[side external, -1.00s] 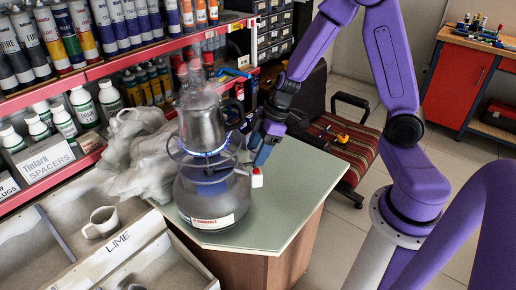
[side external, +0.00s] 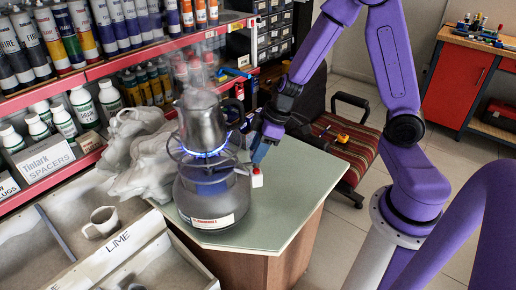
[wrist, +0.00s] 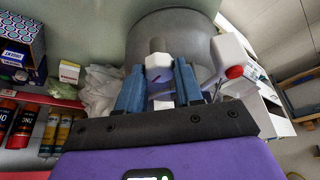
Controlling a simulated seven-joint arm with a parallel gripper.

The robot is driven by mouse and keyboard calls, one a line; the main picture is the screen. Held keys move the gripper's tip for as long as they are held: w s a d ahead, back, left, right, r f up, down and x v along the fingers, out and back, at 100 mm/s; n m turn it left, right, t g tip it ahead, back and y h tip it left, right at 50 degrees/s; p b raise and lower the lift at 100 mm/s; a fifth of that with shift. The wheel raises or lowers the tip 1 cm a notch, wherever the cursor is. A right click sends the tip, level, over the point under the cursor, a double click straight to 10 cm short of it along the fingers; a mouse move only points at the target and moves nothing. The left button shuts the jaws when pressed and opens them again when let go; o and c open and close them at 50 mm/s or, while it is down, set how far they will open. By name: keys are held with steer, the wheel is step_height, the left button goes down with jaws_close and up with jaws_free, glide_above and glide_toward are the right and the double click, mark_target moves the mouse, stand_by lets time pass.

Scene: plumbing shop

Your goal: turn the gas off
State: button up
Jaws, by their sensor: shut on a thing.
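A squat grey gas stove (side external: 208,200) stands on the green-topped counter, with a metal pot (side external: 201,124) upright on its burner. A blue flame (side external: 206,152) burns under the pot. A white fitting with a red part (side external: 257,178) sticks out of the stove's right side; it also shows in the wrist view (wrist: 233,62), right of my fingers. My gripper (side external: 260,154) is at that side, its blue fingers pointing down. In the wrist view my gripper (wrist: 158,82) is shut on a pale valve piece (wrist: 158,64) by the stove body; the fingers partly hide it.
Crumpled grey cloth (side external: 150,160) lies left of the stove. Shelves of bottles and cans (side external: 100,85) stand behind, and a bin with a mug (side external: 101,221) is at front left. The counter's right part (side external: 300,180) is clear. A striped chair (side external: 345,150) stands beyond it.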

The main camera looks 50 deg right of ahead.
steer(key=m+h, duration=0.1)
steer(key=m, duration=0.2)
steer(key=m+t+h, duration=0.1)
steer(key=m, duration=0.2)
steer(key=shift+a, duration=0.15)
steer(key=shift+s+m+h, duration=0.1)
steer(key=shift+m+h, duration=0.2)
steer(key=shift+m, duration=0.3)
steer(key=o, duration=1)
steer(key=shift+n, duration=0.4)
